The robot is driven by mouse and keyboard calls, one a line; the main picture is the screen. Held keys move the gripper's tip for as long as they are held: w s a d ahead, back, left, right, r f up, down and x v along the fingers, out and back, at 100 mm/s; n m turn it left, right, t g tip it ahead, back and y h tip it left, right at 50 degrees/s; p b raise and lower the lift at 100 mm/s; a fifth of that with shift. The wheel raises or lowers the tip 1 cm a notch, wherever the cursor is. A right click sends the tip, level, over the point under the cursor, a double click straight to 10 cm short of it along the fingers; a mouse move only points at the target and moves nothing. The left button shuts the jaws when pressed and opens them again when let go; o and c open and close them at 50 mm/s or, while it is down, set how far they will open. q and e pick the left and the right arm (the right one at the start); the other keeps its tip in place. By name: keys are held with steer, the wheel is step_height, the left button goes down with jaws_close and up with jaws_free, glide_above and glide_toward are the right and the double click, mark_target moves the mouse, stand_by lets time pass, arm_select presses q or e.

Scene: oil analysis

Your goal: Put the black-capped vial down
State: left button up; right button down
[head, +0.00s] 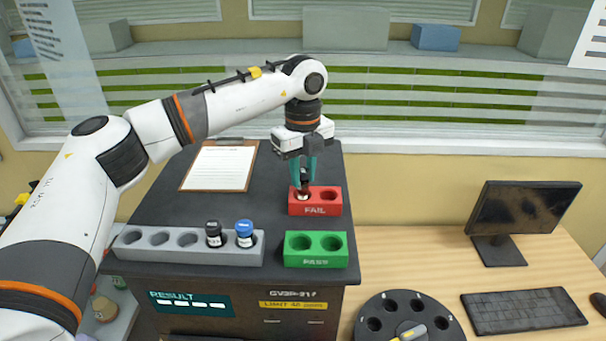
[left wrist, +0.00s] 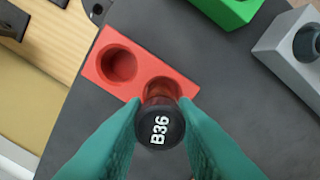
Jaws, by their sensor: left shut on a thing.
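My left gripper (head: 302,180) is shut on a vial (head: 305,188) with a black cap, upright at the left hole of the red FAIL block (head: 316,210). In the left wrist view the teal fingers (left wrist: 160,125) grip the black cap marked B36 (left wrist: 160,130). The vial's reddish-brown body lines up with one hole of the red block (left wrist: 133,91); the other hole is empty. The cap hides much of the body, so I cannot tell how deep it sits. Another black-capped vial (head: 213,233) stands in the grey rack (head: 135,252). My right gripper is not in view.
A blue-capped vial (head: 244,233) stands in the grey rack. The green PASS block (head: 316,262) in front of the red one has two empty holes. A clipboard (head: 219,168) lies behind the rack. A round black carousel (head: 410,305) stands at front right, on the desk.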

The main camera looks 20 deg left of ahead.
mark_target(302, 171)
arm_select(q)
steer(key=shift+s+f, duration=0.2)
steer(key=shift+f, duration=0.75)
steer(key=o, duration=1)
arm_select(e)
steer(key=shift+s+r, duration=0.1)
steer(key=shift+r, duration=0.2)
arm_select(q)
step_height(302, 171, up, 11)
steer(key=b, duration=0.2)
steer(key=shift+b, duration=0.35)
steer(key=shift+r, duration=0.65)
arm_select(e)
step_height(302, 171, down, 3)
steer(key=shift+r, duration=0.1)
